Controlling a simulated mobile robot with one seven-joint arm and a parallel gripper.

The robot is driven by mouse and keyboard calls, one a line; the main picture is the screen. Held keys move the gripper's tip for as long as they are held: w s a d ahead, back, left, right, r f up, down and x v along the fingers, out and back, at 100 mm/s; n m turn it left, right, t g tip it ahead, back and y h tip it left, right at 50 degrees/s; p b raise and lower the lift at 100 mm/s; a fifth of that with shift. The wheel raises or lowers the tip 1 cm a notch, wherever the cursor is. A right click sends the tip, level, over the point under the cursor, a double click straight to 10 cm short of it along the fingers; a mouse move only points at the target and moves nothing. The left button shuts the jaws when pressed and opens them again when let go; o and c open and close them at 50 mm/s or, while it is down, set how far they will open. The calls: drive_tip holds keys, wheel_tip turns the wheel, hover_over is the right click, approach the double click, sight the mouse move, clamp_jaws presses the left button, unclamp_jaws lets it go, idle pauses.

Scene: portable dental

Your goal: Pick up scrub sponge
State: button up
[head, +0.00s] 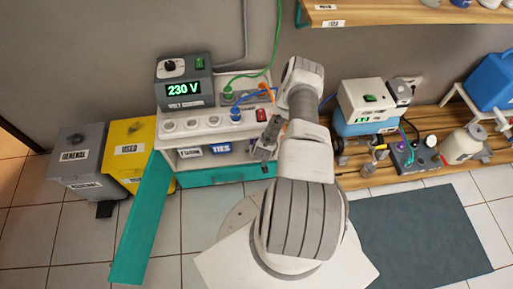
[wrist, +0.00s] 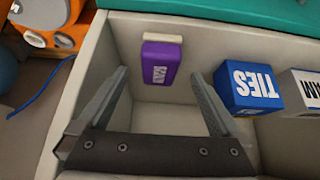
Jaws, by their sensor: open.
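The scrub sponge appears to be the purple block with a cream layer (wrist: 162,62) in the wrist view. It stands inside a pale-walled compartment (wrist: 85,75), near its far wall, with a small white label on it. My gripper (wrist: 158,75) is open, its two fingers spread to the left and right of the sponge in the picture, with nothing held. I cannot tell the exact distance to the sponge. In the head view my gripper (head: 265,145) is at the front of the cabinet shelf, and the sponge cannot be made out there.
A blue box marked TIES (wrist: 248,87) stands right of the sponge, with a grey labelled box (wrist: 302,90) beyond it. The compartment wall is close on the left. In the head view, a teal panel (head: 142,220) slants down left, and a wooden bench (head: 420,155) stands right.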

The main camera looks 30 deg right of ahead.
drive_tip(key=b+x, duration=0.2)
drive_tip(key=x, duration=0.3)
drive_tip(key=shift+w+d, duration=0.1)
drive_tip(key=shift+w, duration=0.15)
drive_tip(key=shift+c, duration=0.2)
drive_tip(key=c, duration=1.4)
drive_tip(key=shift+s+r, duration=0.35)
drive_tip(key=shift+r, duration=0.1)
drive_tip(key=s+a+r+p, duration=0.2)
drive_tip(key=s+a+r, duration=0.1)
drive_tip(key=s, duration=0.3)
drive_tip(key=s+a+r+p, duration=0.3)
drive_tip(key=s+r, duration=0.1)
drive_tip(key=s, duration=0.2)
drive_tip(key=shift+p, duration=0.3)
